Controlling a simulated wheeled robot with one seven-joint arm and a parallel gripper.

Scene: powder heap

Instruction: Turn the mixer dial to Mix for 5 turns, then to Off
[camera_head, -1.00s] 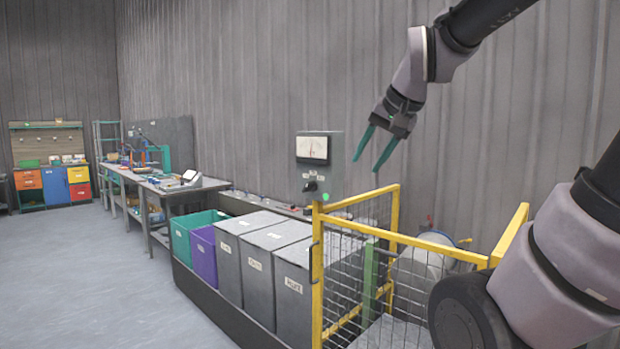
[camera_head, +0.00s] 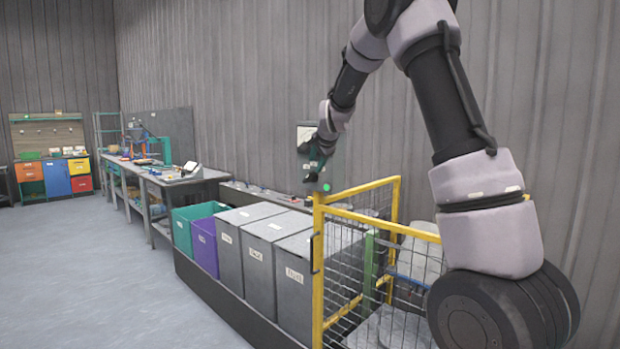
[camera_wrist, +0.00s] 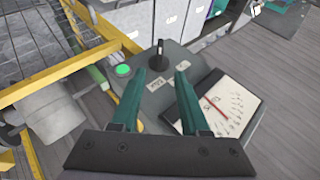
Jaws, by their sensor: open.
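The mixer dial (camera_wrist: 160,56) is a black knob with a pale pointer mark on the grey control panel (camera_wrist: 150,102). In the wrist view it stands just beyond my fingertips, centred between them, with no contact visible. My gripper (camera_wrist: 163,74) has two teal fingers, spread open and empty. A lit green lamp (camera_wrist: 122,70) sits left of the dial and a white meter with a red needle (camera_wrist: 222,105) is at right. In the head view my gripper (camera_head: 314,163) is in front of the panel and largely hides the dial. The dial's setting is too small to read.
A yellow-framed mesh cage (camera_head: 318,270) stands beside the panel, with a pale drum (camera_head: 420,262) inside, partly hidden by my arm. Several grey bins (camera_head: 240,250), a purple bin (camera_head: 203,240) and a teal bin (camera_head: 185,228) line the wall. Open floor lies at left.

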